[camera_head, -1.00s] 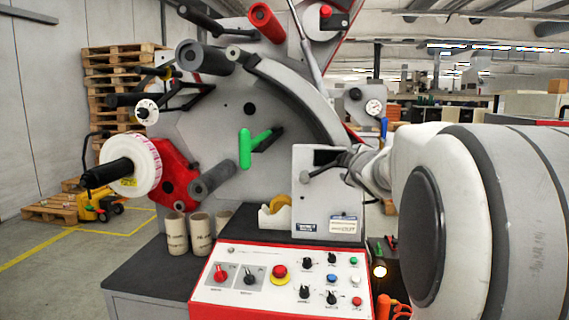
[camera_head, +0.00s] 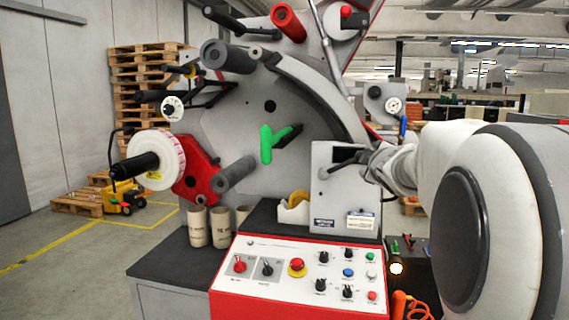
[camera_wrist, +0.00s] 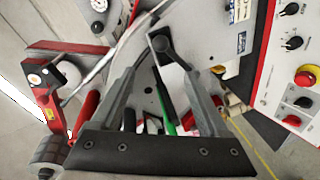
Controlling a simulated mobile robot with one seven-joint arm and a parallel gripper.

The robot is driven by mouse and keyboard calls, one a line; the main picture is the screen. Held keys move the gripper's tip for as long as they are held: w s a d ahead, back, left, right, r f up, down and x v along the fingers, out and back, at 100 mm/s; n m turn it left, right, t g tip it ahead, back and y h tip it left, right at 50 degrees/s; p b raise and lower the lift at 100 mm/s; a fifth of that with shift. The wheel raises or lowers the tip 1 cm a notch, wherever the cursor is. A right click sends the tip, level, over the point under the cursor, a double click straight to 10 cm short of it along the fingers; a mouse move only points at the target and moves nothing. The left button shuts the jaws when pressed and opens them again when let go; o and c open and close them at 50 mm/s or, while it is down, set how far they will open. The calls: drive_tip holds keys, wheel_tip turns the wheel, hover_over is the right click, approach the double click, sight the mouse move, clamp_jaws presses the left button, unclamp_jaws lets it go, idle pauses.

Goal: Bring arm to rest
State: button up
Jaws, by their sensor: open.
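My gripper (camera_head: 372,163) is at the right of the label rewinder (camera_head: 235,105), beside the grey box (camera_head: 345,190) with a dark lever (camera_head: 343,166). My arm comes in from the right edge and hides what lies behind it. In the wrist view my gripper (camera_wrist: 168,62) has its two fingers spread apart, with no object held between them. The dark knob of the lever (camera_wrist: 161,43) shows beyond the fingertips. I cannot tell whether a finger touches it. The green handle (camera_wrist: 166,115) shows behind the gap between the fingers.
The control panel (camera_head: 300,275) with knobs and a red stop button stands below the box. Cardboard cores (camera_head: 198,226) and a tape dispenser (camera_head: 294,212) stand on the dark ledge. A label roll (camera_head: 160,160) sticks out left. Open floor and pallets (camera_head: 145,90) are further left.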

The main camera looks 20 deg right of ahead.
drive_tip(key=s+a+f+m+g+y+p, duration=0.2)
drive_tip(key=s+a+g+p, duration=0.1)
drive_tip(key=s+a, duration=0.6)
drive_tip(key=s+a+f+m+g+y+p, duration=0.2)
drive_tip(key=s+a+p, duration=0.3)
drive_tip(key=s+a, duration=0.5)
drive_tip(key=s+a+f+m+g+y+p, duration=0.2)
drive_tip(key=s+a+f+m+g+p, duration=0.2)
drive_tip(key=s+a, duration=0.6)
drive_tip(key=shift+s+y, duration=0.15)
drive_tip(key=shift+y, duration=0.25)
